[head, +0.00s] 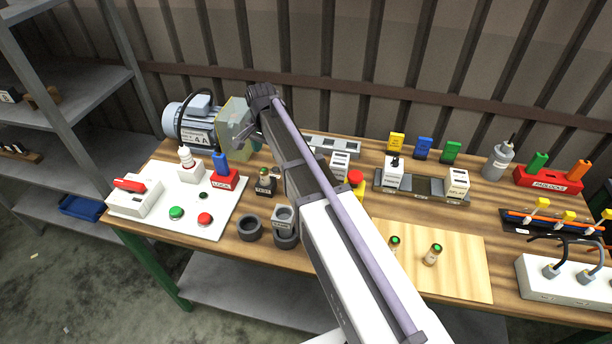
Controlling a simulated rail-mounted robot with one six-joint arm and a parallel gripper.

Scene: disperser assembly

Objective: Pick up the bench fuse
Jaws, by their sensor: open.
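The left one (394,243) is close to the right side of my arm, and the right one (434,254) stands clear. They look like fuses, but I cannot tell which is the bench fuse. A similar dark piece with a green top (265,182) stands left of my arm. My arm reaches from the bottom centre up over the bench to a black joint. I cannot make out my gripper or its fingertips, and nothing held shows.
The light board (465,275) has free room around the cylinders. A white switch panel (158,222) and dark rings (250,228) are on the left. A motor (190,122) is behind. A white box with cables (560,281) and a red holder (547,180) are on the right.

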